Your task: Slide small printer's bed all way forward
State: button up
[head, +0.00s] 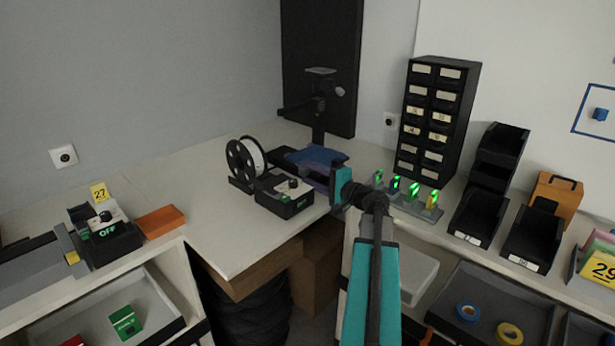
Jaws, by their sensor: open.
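The small printer stands at the back corner of the white table, with a dark upright column (318,118) and a side arm. Its flat blue bed (318,157) sits low in front of the column. A purple part shows below the bed, partly hidden by my arm. My gripper (338,190) is teal and dark, at the right of the bed's near side. My arm reaches up to it from the bottom of the view. The gripper is open; its fingertips are hard to make out, and I cannot tell whether it touches the bed.
A filament spool (246,160) and a black control box (284,194) stand left of the printer. Several green-lit items sit on a grey rack (412,208) to the right. A drawer cabinet (437,120) stands behind.

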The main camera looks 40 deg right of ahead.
jog(key=s+d+b, duration=0.1)
jog(key=s, duration=1.2)
jog(key=shift+s+d, duration=0.15)
jog(key=shift+s, duration=0.15)
